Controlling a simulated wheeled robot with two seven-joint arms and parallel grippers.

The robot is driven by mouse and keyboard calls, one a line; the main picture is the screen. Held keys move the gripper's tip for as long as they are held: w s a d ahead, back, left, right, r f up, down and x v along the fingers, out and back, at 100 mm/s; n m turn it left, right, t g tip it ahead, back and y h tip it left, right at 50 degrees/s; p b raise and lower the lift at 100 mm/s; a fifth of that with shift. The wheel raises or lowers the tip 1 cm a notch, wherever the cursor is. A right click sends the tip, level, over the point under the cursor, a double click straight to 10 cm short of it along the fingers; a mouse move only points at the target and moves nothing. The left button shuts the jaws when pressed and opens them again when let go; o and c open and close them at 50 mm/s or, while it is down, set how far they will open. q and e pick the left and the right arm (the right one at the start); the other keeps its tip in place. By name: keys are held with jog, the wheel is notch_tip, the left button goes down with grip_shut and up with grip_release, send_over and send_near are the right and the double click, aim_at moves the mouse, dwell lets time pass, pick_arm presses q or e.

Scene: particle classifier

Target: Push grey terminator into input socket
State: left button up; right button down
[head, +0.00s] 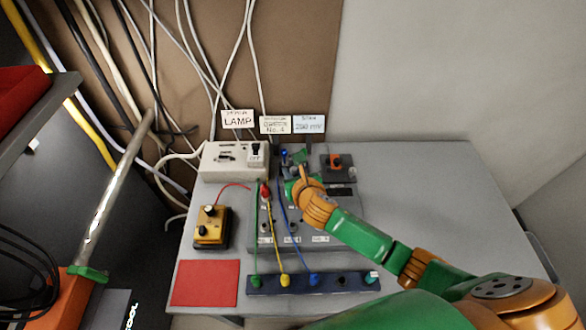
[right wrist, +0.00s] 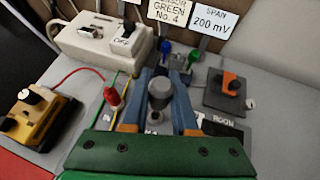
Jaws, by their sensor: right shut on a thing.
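The grey terminator (right wrist: 160,92) is a short grey cylinder standing upright between the fingers of my right gripper (right wrist: 158,112) in the right wrist view. In the head view my right gripper (head: 293,180) is over the upper part of the grey panel (head: 335,240), and it hides the terminator there. The gripper is shut on the terminator. The input socket cannot be made out; the gripper covers the panel there, and I cannot tell whether the terminator touches it. My left gripper is not in view.
Close by stand a red plug (right wrist: 113,97), a blue plug (right wrist: 166,48), a green plug (right wrist: 194,57) and a dark box with an orange switch (right wrist: 230,84). A white lamp box (head: 235,161), yellow box (head: 213,227), red mat (head: 206,283) and blue plug strip (head: 263,284) surround the panel. The table's right side is clear.

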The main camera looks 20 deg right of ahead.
jog(key=shift+w+f, duration=0.1)
jog(key=shift+w, duration=0.05)
jog(key=f+b, duration=0.2)
jog(key=f, duration=0.1)
jog(key=f+b, duration=0.1)
jog(key=shift+w+f, duration=0.15)
jog(key=shift+w, duration=0.15)
jog(key=shift+s+f+b, duration=0.1)
jog(key=shift+f+b, duration=0.5)
jog(key=shift+f, duration=0.2)
jog(key=shift+r, duration=0.1)
jog(key=shift+p, duration=0.3)
jog(key=shift+p, duration=0.35)
